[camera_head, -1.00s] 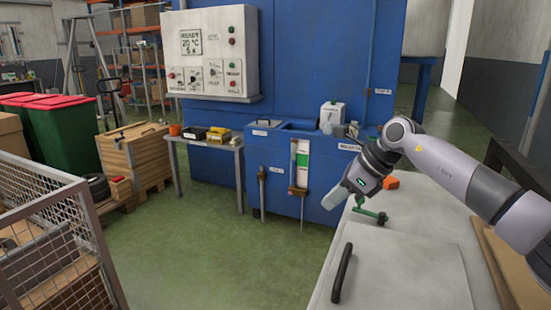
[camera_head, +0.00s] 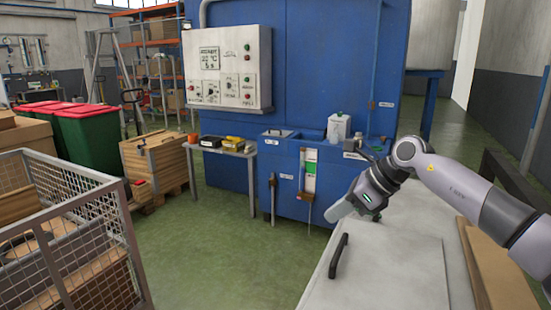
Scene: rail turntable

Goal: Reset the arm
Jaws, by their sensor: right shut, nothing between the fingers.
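My right arm comes in from the right edge over the pale grey worktop. Its gripper (camera_head: 337,211) points down and to the left, at the worktop's left edge, in front of the blue machine (camera_head: 330,70). Its fingers are together, with nothing seen between them. My left arm and gripper are not in view.
The worktop (camera_head: 400,270) has a black handle (camera_head: 338,256) just below my right gripper. Brown boards (camera_head: 490,260) lie to its right. A wire cage (camera_head: 75,240) stands at the left. The green floor (camera_head: 230,235) between is clear.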

